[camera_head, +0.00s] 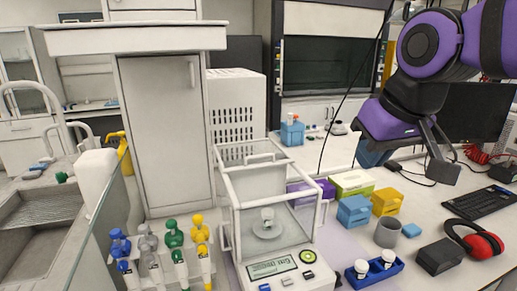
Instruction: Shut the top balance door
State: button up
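The analytical balance (275,262) stands on the bench at the lower middle, with a clear, white-framed draft shield. A small white vessel (267,216) sits on the pan inside. The top door (250,148) appears slid back, its frame sticking out behind the shield; a white handle shows near the rear of the top. I cannot clearly tell how far the top opening is uncovered. My gripper (408,164) is at the upper right, above the bench and well apart from the balance. Its dark fingers are spread, with nothing seen between them.
A rack of coloured pipettes (160,265) stands left of the balance. Red ear muffs (483,243) lie further right. A vented white box (236,105) stands behind.

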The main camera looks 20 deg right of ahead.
jog(key=w+r, duration=0.2)
jog(key=w, duration=0.2)
jog(key=w+r+g, duration=0.1)
jog(key=w+r, duration=0.1)
jog(key=w, duration=0.3)
jog(key=w+a+r+g, duration=0.1)
jog(key=w+r, duration=0.1)
jog(key=w, duration=0.2)
jog(key=shift+w+r, duration=0.2)
jog(key=shift+w, duration=0.05)
grip_shut()
jog(key=w+a+f+g, duration=0.1)
jog(key=w+g, duration=0.1)
jog(key=w, duration=0.9)
jog(key=w+a+f+g, duration=0.2)
jog(key=w, duration=1)
jog(key=w+f+g, duration=0.2)
jog(key=w+f, duration=0.5)
jog(key=w, duration=0.2)
jog(key=x, duration=0.9)
jog(key=shift+s+a, duration=0.35)
jog(key=shift+a, duration=0.05)
jog(key=shift+s+f, duration=0.2)
jog(key=shift+s, duration=0.9)
jog(key=shift+s+f, duration=0.2)
jog(key=shift+s, duration=0.65)
